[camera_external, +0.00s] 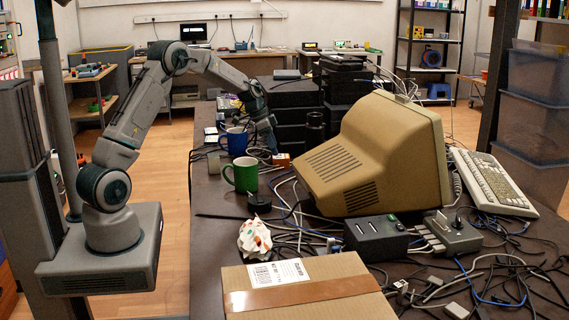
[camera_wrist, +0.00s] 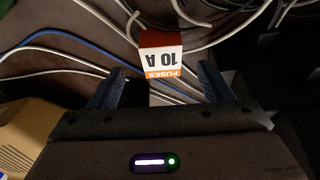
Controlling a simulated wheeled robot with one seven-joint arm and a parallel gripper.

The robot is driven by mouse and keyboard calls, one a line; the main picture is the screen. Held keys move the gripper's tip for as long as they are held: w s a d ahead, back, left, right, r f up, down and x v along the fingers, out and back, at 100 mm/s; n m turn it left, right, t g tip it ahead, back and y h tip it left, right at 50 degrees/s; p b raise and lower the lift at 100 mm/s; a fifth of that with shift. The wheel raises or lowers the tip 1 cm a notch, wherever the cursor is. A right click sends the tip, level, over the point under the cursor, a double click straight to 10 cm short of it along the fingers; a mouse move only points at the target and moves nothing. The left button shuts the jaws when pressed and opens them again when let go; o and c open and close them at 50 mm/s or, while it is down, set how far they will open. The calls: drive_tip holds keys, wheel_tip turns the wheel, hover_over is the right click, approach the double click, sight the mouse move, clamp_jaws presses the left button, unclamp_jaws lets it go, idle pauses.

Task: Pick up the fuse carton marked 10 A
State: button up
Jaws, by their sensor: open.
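The fuse carton (camera_wrist: 161,57) is a small box with a white face reading 10 A and orange-red ends, upside down in the wrist view. It lies among cables on the dark bench top. My gripper (camera_wrist: 162,70) is open, with one finger on each side and the carton just ahead of the fingertips, between their lines. I see no contact. In the external view my gripper (camera_external: 270,143) is low over the bench behind the mugs, and a small orange and white box (camera_external: 280,159), likely this carton, shows just below it.
A blue mug (camera_external: 236,140) and a green mug (camera_external: 242,176) stand left and in front of my gripper. A large beige monitor (camera_external: 375,155) stands to the right. Black stacked equipment (camera_external: 297,105) rises behind. White and blue cables (camera_wrist: 75,47) cross the bench around the carton.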

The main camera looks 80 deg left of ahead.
sight(281, 156)
drive_tip(key=shift+w+x, duration=0.2)
drive_tip(key=shift+x, duration=1.3)
drive_tip(key=shift+w+x, duration=0.2)
drive_tip(key=shift+x, duration=1.25)
drive_tip(key=shift+r, duration=0.2)
drive_tip(key=c, duration=1.1)
